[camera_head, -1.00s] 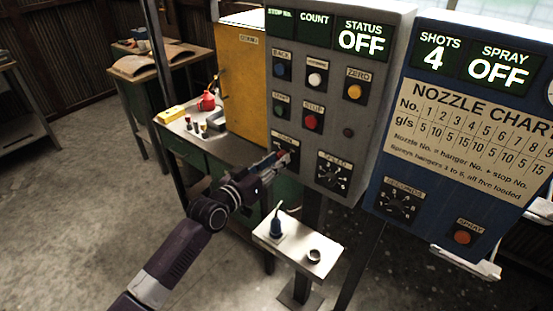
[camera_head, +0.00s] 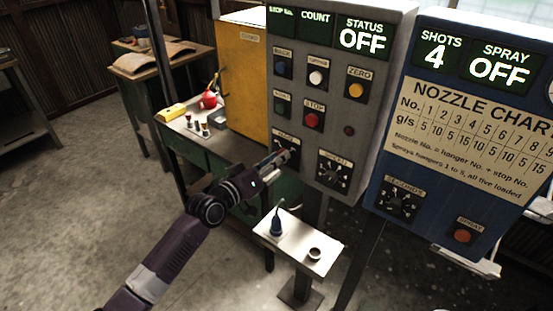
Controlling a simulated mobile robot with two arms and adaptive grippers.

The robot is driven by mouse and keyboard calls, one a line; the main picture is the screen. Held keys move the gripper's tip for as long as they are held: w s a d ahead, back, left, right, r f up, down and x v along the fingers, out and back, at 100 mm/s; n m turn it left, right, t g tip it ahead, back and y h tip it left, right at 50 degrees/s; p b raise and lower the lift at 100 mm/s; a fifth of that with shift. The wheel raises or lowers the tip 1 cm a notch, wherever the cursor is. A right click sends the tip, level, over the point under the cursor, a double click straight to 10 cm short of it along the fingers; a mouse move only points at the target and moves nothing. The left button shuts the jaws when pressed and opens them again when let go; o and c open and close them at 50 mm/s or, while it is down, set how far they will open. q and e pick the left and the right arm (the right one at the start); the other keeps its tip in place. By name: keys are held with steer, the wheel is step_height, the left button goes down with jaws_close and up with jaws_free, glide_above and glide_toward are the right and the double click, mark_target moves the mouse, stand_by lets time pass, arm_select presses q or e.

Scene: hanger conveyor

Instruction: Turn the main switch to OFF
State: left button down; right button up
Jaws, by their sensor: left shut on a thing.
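The grey control panel (camera_head: 335,115) stands at the middle right, and its STATUS display (camera_head: 362,37) reads OFF. The main switch (camera_head: 293,146) is at the panel's lower left, under a small label. My left gripper (camera_head: 281,157) reaches it from the lower left and is shut on its knob. The fingers hide most of the knob, so I cannot tell which way it points. My right gripper is not in view.
A speed dial (camera_head: 334,174) is just right of the switch, with push buttons above. A blue spray panel (camera_head: 466,120) stands at the right. A small white shelf (camera_head: 310,252) with a blue bottle (camera_head: 277,222) is below my gripper. A yellow cabinet (camera_head: 241,80) is behind.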

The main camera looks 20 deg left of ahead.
arm_select(q)
steer(key=shift+f, duration=0.15)
steer(key=c, duration=1.6)
jaws_free()
steer(key=v, duration=1.2)
